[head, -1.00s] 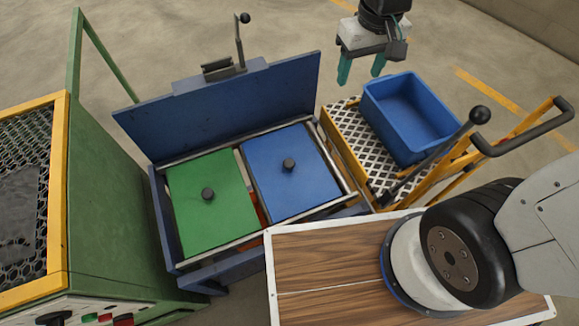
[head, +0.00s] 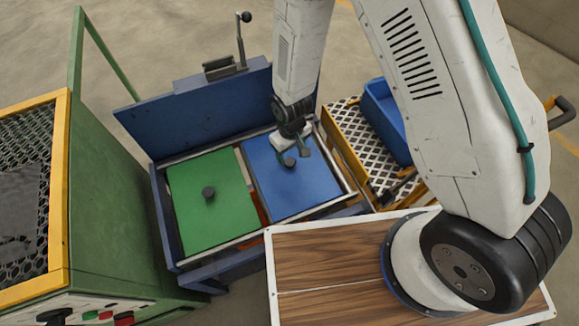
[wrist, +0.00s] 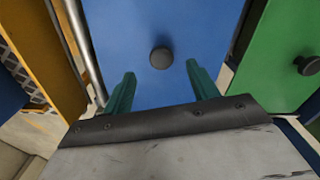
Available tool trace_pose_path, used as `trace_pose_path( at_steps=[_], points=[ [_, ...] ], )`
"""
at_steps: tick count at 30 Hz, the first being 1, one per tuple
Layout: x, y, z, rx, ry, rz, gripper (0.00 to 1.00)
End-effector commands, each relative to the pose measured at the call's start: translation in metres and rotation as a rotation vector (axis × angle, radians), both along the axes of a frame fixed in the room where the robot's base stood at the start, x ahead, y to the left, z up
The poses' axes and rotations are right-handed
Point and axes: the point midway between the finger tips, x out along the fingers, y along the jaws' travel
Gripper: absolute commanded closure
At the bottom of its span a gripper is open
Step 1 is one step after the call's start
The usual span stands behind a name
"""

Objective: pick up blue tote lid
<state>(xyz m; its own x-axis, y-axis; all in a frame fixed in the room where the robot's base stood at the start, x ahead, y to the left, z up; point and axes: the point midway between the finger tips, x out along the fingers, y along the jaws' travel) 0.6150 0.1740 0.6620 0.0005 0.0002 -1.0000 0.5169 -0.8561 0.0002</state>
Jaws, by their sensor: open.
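The blue tote lid (head: 297,188) lies flat in the right half of the blue bin frame, with a round dark knob (head: 289,160) on it. In the wrist view the blue lid (wrist: 150,20) fills the middle, and its knob (wrist: 161,57) shows just beyond and between the fingertips. My gripper (head: 292,153) is over the lid close to the knob, and it hides part of the lid. In the wrist view my gripper (wrist: 159,75) has its two green fingers apart with nothing between them. I cannot tell the exact height above the lid.
A green lid (head: 207,203) with its own knob lies left of the blue one. The bin's raised blue cover (head: 190,118) stands behind. A yellow cart (head: 345,140) with a blue tote (head: 384,118) stands to the right. A green machine (head: 120,200) stands left.

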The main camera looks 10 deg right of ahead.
Motion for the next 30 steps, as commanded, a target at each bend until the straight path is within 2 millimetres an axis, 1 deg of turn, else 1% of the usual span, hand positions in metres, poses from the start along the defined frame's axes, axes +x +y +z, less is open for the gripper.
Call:
trace_pose_path(
  at_steps=[1,7,12,15,18,24,26,27,29,30],
  points=[
    [-0.001,0.000,-0.006,-0.001,0.002,0.000,0.41],
    [-0.001,0.000,-0.027,-0.001,0.002,0.000,0.41],
    [-0.001,0.001,-0.053,-0.002,0.003,-0.001,0.41],
    [-0.001,0.001,-0.063,-0.001,0.002,-0.002,0.41],
    [0.000,0.002,-0.066,0.000,0.000,-0.002,0.41],
    [0.000,0.002,-0.066,0.000,0.000,-0.002,0.41],
    [0.000,0.002,-0.066,0.000,0.000,-0.001,0.58],
    [0.000,0.002,-0.066,0.000,0.000,-0.001,0.69],
    [0.000,0.002,-0.066,0.000,0.000,-0.001,0.86],
    [0.000,0.002,-0.066,0.000,0.000,-0.001,0.96]
  ],
)
